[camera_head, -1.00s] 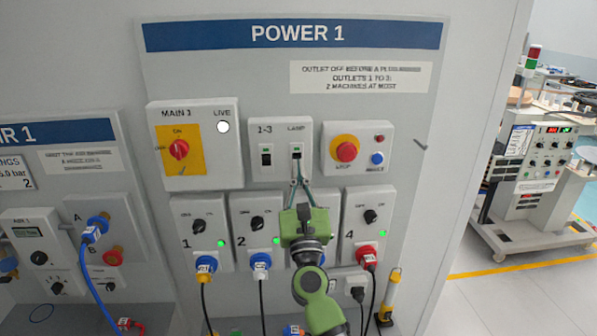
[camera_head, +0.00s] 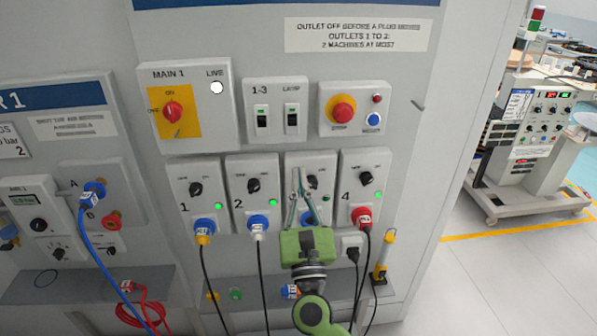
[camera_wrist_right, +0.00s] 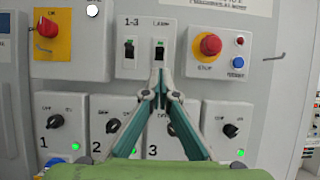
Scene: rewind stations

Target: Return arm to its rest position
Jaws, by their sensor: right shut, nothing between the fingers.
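My right gripper (camera_head: 299,172) is shut and empty, its two teal fingers meeting at the tips. In the head view it is in front of outlet box 3 (camera_head: 325,160), hiding much of its knob area and plug. In the right wrist view the fingertips (camera_wrist_right: 160,78) point at the panel, just below the lamp switch (camera_wrist_right: 160,48). The lamp switch also shows clear in the head view (camera_head: 292,120), above the gripper. Whether the tips touch anything I cannot tell; they look apart from the panel. My left gripper is not in view.
The main switch box (camera_head: 188,108) and the stop box (camera_head: 354,108) flank the switches. Plugs and hanging cables line the lower outlets, above a grey shelf (camera_head: 265,290). A yellow tool (camera_head: 382,257) stands right. Open floor (camera_head: 500,285) lies farther right.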

